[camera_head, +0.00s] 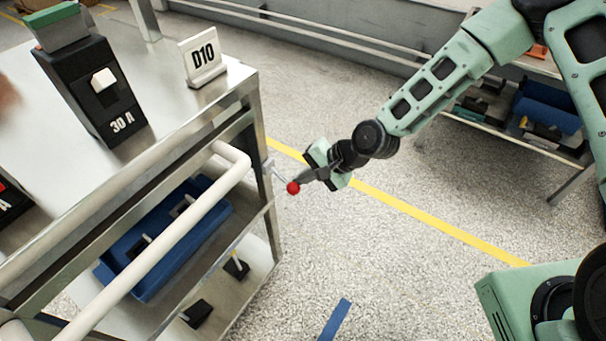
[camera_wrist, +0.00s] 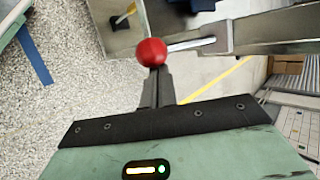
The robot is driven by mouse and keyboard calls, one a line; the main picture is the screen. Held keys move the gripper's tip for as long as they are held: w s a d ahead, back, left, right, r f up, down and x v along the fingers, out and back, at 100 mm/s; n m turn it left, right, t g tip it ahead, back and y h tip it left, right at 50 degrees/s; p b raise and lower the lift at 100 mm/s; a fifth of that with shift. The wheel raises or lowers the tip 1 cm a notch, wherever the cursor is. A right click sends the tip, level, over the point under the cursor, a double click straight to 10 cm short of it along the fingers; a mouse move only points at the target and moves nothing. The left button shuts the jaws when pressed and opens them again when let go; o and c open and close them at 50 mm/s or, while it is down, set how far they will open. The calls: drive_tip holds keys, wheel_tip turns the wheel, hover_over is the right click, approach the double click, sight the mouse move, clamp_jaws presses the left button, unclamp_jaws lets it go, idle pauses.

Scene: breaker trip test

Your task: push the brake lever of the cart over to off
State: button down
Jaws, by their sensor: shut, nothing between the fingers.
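The cart (camera_head: 252,78) stands at the left with a metal top and a white push handle (camera_head: 165,248). Its brake lever is a thin metal rod with a red ball knob (camera_head: 293,188), sticking out from the cart's corner post. My gripper (camera_head: 303,181) is shut and empty, with its fingertips right at the red knob. In the wrist view the red knob (camera_wrist: 151,52) sits at the tips of my closed fingers (camera_wrist: 155,75), and the rod (camera_wrist: 192,44) runs right to a bracket on the post. I cannot tell whether the fingertips touch the knob.
On the cart top are a black 30 A breaker (camera_head: 92,92) and a D10 sign (camera_head: 202,57). A blue tray (camera_head: 150,292) sits on the shelf below. A bench with a blue bin (camera_head: 548,105) stands at the back right. The floor between is open, with a yellow line (camera_head: 430,218).

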drive_tip(key=shift+r+g+h+p, duration=0.3)
drive_tip(key=shift+r+h+p, duration=0.15)
drive_tip(key=shift+p, duration=0.3)
drive_tip(key=shift+s+d+r+m+g+h+p, duration=0.15)
drive_tip(key=shift+r+g+h+p, duration=0.5)
drive_tip(key=shift+p, duration=0.55)
drive_tip(key=shift+a+r+m+g+h+p, duration=0.15)
drive_tip(key=shift+r+g+h+p, duration=0.3)
drive_tip(key=shift+h+p, duration=0.55)
drive_tip(key=shift+r+p, duration=0.3)
drive_tip(key=shift+p, duration=0.35)
drive_tip(key=shift+a+r+g+h+p, duration=0.15)
drive_tip(key=shift+r+g+h+p, duration=0.5)
drive_tip(key=shift+g+h, duration=0.2)
drive_tip(key=shift+w+a+r+p, duration=0.15)
drive_tip(key=shift+r+p, duration=0.05)
drive_tip(key=shift+r, duration=0.2)
drive_tip(key=shift+w+a+r+p, duration=0.15)
drive_tip(key=shift+r+p, duration=0.05)
drive_tip(key=shift+r, duration=0.15)
idle(1.2)
drive_tip(key=shift+w+r, duration=0.1)
drive_tip(key=shift+w, duration=0.1)
idle(0.5)
drive_tip(key=shift+r, duration=0.2)
